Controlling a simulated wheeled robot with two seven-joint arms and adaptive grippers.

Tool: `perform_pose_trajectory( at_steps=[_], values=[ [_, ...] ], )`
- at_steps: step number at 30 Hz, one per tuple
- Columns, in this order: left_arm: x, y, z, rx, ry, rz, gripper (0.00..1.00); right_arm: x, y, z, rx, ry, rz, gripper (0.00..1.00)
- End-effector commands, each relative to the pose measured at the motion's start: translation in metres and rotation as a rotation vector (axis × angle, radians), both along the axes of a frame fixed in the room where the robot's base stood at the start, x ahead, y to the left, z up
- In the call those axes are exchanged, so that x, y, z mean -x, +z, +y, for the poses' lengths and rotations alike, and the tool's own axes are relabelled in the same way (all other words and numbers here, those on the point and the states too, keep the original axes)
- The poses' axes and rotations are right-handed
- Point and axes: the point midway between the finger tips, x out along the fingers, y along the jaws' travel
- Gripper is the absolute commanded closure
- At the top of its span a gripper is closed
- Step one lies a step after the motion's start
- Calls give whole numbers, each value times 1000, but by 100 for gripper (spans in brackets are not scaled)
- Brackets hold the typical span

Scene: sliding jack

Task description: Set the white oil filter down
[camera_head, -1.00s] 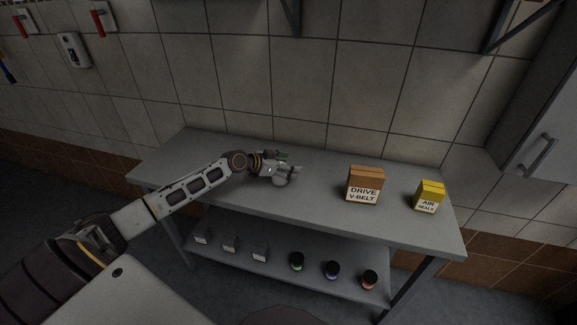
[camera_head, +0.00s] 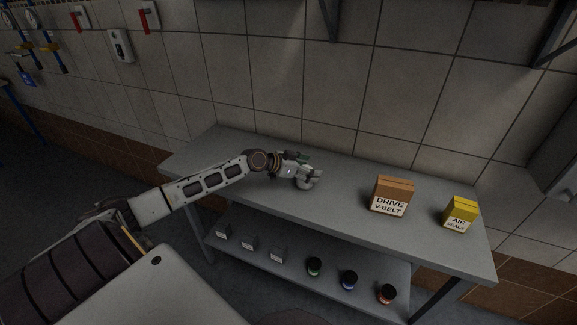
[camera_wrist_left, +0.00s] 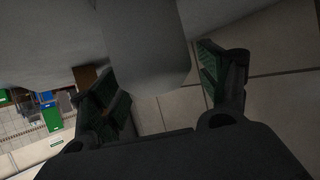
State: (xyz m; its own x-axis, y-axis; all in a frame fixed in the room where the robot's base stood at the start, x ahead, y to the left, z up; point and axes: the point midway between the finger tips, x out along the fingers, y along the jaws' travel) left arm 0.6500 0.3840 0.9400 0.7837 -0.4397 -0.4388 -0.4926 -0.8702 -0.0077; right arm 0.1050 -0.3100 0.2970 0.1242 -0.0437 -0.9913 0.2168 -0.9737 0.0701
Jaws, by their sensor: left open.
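The white oil filter (camera_wrist_left: 145,45) is a pale, smooth cylinder at the top middle of the left wrist view. In the head view it is a small grey-white shape (camera_head: 308,178) on the workbench, partly hidden by my left gripper. My left gripper (camera_head: 304,165) is low over the middle of the bench top. In the left wrist view its dark green-padded fingers (camera_wrist_left: 160,68) are open, one on each side of the filter, with a gap visible at the right finger. Contact at the left finger is hard to tell. My right gripper is not in view.
The grey workbench (camera_head: 345,208) stands against a tiled wall. A brown drive V-belt box (camera_head: 391,195) and a yellow air seals box (camera_head: 460,214) stand to the right. The lower shelf (camera_head: 330,282) holds small grey boxes and dark jars. The bench's left end is clear.

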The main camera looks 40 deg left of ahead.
Motion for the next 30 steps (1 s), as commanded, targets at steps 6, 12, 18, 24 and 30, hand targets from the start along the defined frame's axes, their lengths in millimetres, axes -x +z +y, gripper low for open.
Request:
perform_pose_trajectory(
  at_steps=[6, 12, 18, 24, 30],
  values=[
    [11, 4, 6, 0, 0, 2, 23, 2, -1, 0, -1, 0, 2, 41],
    [19, 9, 11, 1, 1, 2, 23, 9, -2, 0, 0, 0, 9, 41],
    [28, 14, 15, 0, -1, 1, 23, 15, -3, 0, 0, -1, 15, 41],
    [35, 18, 19, 1, 0, 1, 23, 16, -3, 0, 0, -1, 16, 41],
    [42, 22, 23, 1, 0, 3, 23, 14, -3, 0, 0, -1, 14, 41]
  ],
)
